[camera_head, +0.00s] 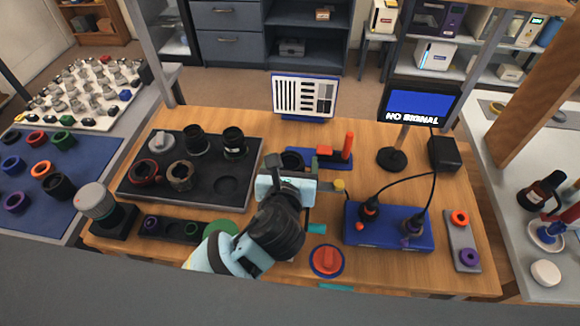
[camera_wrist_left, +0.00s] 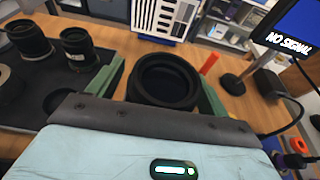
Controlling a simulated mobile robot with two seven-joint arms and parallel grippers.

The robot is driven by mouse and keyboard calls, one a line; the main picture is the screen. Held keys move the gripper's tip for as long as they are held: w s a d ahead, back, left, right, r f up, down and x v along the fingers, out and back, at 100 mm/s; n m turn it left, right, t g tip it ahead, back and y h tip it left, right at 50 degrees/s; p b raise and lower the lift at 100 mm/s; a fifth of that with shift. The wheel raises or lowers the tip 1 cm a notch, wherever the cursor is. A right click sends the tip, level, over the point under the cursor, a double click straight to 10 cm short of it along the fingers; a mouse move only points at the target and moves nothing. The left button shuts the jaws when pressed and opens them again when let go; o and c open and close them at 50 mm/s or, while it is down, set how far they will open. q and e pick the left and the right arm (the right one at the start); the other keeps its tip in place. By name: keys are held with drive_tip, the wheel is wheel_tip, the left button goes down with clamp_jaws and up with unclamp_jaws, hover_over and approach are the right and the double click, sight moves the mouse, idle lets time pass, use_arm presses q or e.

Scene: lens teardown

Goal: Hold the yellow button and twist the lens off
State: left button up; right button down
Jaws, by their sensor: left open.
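A black lens (camera_head: 292,161) stands near the middle of the bench, partly hidden behind my left gripper. In the left wrist view the lens (camera_wrist_left: 163,80) shows as a dark open ring between the two green fingers. My left gripper (camera_head: 291,168) is open, with one finger on each side of the lens. I cannot tell whether either finger touches it. A small yellow button (camera_head: 339,185) shows just right of the gripper, at the end of a short bar. What the lens is mounted on is mostly hidden by my arm. My right gripper is not in view.
A dark tray (camera_head: 225,187) with several lens parts lies left. A blue box (camera_head: 385,238) with cables sits right, and a red knob (camera_head: 326,260) in front. A monitor (camera_head: 418,105) reads NO SIGNAL.

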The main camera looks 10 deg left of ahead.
use_arm(q)
drive_tip(key=c, duration=1.2)
idle(1.4)
